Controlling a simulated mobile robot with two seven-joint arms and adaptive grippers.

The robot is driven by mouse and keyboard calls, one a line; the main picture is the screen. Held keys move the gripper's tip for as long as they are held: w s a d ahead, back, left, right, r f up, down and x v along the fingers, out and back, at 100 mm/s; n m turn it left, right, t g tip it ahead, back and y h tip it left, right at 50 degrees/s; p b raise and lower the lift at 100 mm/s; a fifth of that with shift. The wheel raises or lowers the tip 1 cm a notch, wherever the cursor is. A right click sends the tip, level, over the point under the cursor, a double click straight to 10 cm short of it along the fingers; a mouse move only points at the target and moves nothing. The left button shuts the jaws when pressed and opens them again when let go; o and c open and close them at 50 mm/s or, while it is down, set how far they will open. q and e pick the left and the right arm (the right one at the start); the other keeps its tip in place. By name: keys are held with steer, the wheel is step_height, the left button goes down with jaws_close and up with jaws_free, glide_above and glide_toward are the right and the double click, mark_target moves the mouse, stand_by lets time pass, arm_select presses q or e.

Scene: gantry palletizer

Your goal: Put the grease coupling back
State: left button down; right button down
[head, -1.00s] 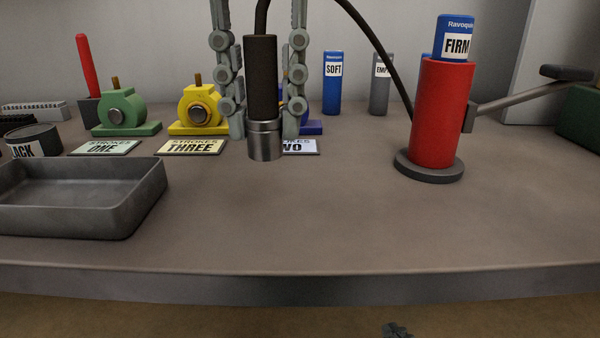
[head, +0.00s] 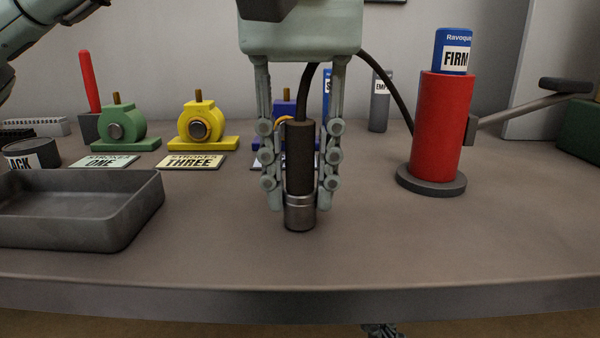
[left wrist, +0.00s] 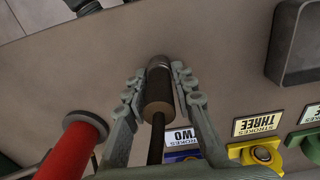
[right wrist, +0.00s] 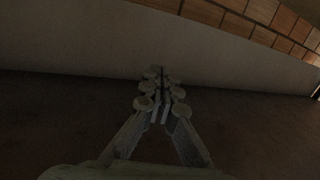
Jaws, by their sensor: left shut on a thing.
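The grease coupling (head: 300,165) is a dark cylinder with a silver collar at its lower end. A black hose leads from its top to the red grease pump (head: 436,125). My left gripper (head: 300,185) points down and is shut on the coupling, which is upright between its fingers. The coupling also shows in the left wrist view (left wrist: 158,92). Its lower end is at or just above the bench; I cannot tell if it touches. My right gripper (right wrist: 162,82) is below the bench front, with its fingers together and empty; its tip shows in the head view (head: 383,330).
A grey tray (head: 85,235) lies at left. Green (head: 122,128), yellow (head: 205,125) and blue bearing blocks with stroke plates stand behind. A FIRM cartridge (head: 454,50) sits atop the pump, whose lever (head: 520,108) sticks out right. The bench front (head: 400,250) is clear.

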mark_target(300, 120)
arm_select(q)
steer(key=shift+f, duration=0.1)
arm_select(e)
steer(key=shift+a+r, duration=0.1)
steer(key=shift+r, duration=0.1)
arm_select(q)
steer(key=c, duration=1.3)
jaws_free()
steer(key=shift+o, duration=0.2)
arm_select(e)
steer(key=shift+r, duration=0.1)
arm_select(q)
step_height(300, 120, up, 7)
steer(key=shift+f+p, duration=0.1)
steer(key=shift+p, duration=0.9)
step_height(300, 120, up, 5)
steer(key=shift+r+p, duration=0.1)
steer(key=shift+p, duration=0.9)
steer(key=shift+r, duration=0.15)
arm_select(e)
steer(key=s+d+f+g+h, duration=0.2)
steer(key=s+d+f+g, duration=0.2)
steer(key=d+f, duration=0.2)
steer(key=s+d+f+m+g+h, duration=0.1)
steer(key=s+d+f+g+h, duration=0.2)
steer(key=s+d+f+g, duration=0.2)
steer(key=shift+d+f+g, duration=0.3)
steer(key=shift+d+f, duration=0.75)
steer(key=shift+f, duration=1)
steer(key=shift+s, duration=0.15)
